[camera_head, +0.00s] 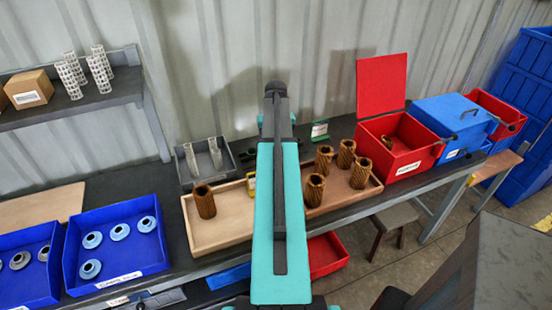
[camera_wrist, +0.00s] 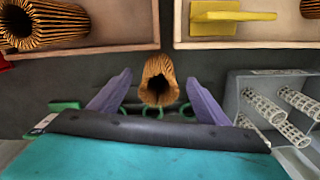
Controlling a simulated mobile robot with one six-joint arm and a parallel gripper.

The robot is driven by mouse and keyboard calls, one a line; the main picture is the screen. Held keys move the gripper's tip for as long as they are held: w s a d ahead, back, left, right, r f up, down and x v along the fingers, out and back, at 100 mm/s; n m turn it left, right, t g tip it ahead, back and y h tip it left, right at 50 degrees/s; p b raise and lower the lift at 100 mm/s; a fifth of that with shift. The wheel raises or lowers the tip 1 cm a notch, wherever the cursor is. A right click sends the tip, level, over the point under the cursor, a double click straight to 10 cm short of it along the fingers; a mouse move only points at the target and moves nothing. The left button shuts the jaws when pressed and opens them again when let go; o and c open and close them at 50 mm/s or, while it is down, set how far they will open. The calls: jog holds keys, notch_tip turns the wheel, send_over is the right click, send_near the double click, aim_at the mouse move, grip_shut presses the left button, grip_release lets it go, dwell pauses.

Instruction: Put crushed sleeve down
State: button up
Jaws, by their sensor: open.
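A brown pleated sleeve (camera_wrist: 158,82) with an uneven, misshapen opening is between the two purple fingers of my gripper (camera_wrist: 155,95) in the wrist view. The fingers are spread, with a gap on each side of the sleeve. It appears to stand upright on the dark bench (camera_wrist: 205,62), though its base is hard to make out. In the head view my arm hides the sleeve and the fingers.
Wooden trays (camera_head: 222,240) hold brown pleated cartridges (camera_head: 314,190). A grey bin (camera_head: 225,172) with white perforated tubes stands beside my arm. An open red box (camera_head: 400,168), a closed blue box (camera_head: 445,120) and blue bins (camera_head: 112,286) flank them. The wall is close behind.

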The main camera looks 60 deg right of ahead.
jog(key=shift+f, duration=0.15)
jog(key=shift+d+f+p, duration=0.1)
jog(key=shift+f+p, duration=1.1)
jog(key=shift+f, duration=1.25)
jog(key=c, duration=1.2)
jog(key=shift+c, duration=0.2)
jog(key=shift+r, duration=0.2)
notch_tip(320, 180, up, 10)
jog(key=b, duration=0.3)
jog(key=shift+f, duration=0.15)
